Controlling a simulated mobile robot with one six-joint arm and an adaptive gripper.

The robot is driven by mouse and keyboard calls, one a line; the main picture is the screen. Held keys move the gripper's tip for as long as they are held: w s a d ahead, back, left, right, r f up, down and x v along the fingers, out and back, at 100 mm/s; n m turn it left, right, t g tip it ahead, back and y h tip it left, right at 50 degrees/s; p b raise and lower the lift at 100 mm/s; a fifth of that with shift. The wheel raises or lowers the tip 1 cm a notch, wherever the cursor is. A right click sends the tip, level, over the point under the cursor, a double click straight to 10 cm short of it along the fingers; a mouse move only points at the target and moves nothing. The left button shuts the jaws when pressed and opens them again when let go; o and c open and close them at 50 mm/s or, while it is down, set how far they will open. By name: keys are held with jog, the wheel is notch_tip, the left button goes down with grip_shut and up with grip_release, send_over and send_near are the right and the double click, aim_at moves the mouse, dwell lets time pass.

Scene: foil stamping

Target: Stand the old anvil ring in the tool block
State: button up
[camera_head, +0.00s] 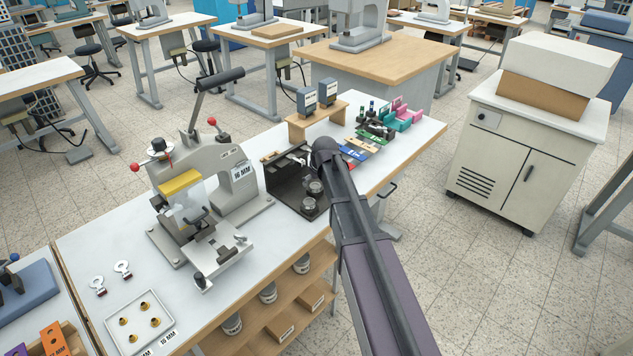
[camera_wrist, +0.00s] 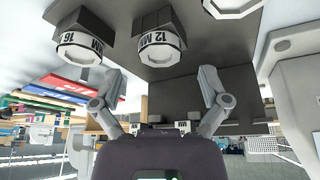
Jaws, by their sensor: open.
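The dark tool block (camera_head: 288,186) stands on the white bench, right of the grey press. Metal round pieces (camera_head: 315,187) stand on it at its front right. In the wrist view, the dark block surface (camera_wrist: 200,50) carries two round pieces with white bands, one marked 16 (camera_wrist: 80,47) and one marked 12 MM (camera_wrist: 158,40). A pale ring-shaped piece (camera_wrist: 232,6) is cut off at the top edge. I cannot tell which piece is the old anvil ring. My gripper (camera_wrist: 160,86) is open, with nothing seen between its fingers. My arm hides it in the head view.
The press (camera_head: 200,185) with a 16 MM label stands close left of the block. A wooden stand (camera_head: 316,118) with two small devices and several coloured items (camera_head: 385,123) are behind and right. A white tray (camera_head: 143,335) with small brass pieces lies at front left.

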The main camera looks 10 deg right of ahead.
aim_at(317, 189)
notch_tip(317, 189, up, 7)
jog(key=p, duration=0.6)
dwell(0.3)
jog(key=shift+s+f, duration=0.1)
dwell(0.7)
jog(key=shift+s, duration=0.35)
jog(key=s+f+m+g, duration=0.1)
jog(key=s+g, duration=0.3)
jog(key=s, duration=2.3)
jog(key=shift+f+m+g+h, duration=0.2)
jog(key=shift+m+g+h, duration=0.15)
jog(key=shift+m, duration=0.25)
jog(key=shift+d, duration=0.1)
